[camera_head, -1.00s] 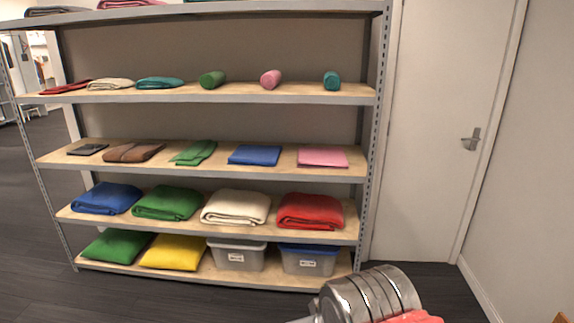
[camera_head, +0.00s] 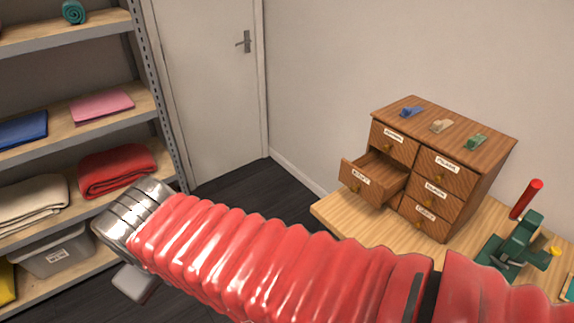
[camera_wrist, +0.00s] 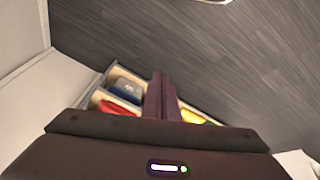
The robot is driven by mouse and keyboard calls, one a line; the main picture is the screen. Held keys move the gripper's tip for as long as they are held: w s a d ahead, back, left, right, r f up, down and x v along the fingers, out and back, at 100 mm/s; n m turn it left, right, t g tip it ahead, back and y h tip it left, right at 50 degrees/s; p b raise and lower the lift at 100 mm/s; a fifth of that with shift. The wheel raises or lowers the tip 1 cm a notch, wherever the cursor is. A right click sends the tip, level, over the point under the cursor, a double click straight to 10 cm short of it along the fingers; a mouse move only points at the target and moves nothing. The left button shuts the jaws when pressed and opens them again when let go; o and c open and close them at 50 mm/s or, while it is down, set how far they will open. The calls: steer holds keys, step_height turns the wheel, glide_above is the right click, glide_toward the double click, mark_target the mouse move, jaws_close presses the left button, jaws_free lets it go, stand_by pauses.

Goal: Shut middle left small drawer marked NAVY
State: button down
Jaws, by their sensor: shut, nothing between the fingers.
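A small brown wooden drawer cabinet (camera_head: 440,165) stands on a light wood table at the right in the head view. Its middle left drawer (camera_head: 362,183) is pulled out, with its tray showing; its label is too small to read surely. The other drawers look shut. My gripper (camera_wrist: 162,97) shows in the wrist view with its dark fingers together and nothing between them. It points down toward the shelf and floor, away from the cabinet. My red-sleeved arm crosses the head view in front of the table.
Several small coloured pieces lie on the cabinet top. A green device with a red handle (camera_head: 515,240) stands right of it on the table (camera_head: 335,214). The shelf rack (camera_head: 150,95) with folded cloths is at left, near my arm. Dark floor lies between.

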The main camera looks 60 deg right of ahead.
mark_target(352, 190)
steer(key=s+d+f+n+g+h, duration=0.3)
steer(key=s+d+f+n+h, duration=0.1)
steer(key=d, duration=0.8)
steer(key=s+d+f+n+g+h, duration=0.3)
steer(key=d+f+n+h, duration=0.1)
steer(key=d, duration=0.8)
steer(key=s+d+f+n+g+h, duration=0.4)
steer(key=d+n+h, duration=0.1)
steer(key=d, duration=0.8)
steer(key=shift+s, duration=0.3)
steer(key=shift+d+f, duration=0.1)
steer(key=x, duration=1.3)
steer(key=shift+s+d, duration=0.25)
steer(key=shift+d, duration=0.15)
steer(key=shift+d, duration=0.1)
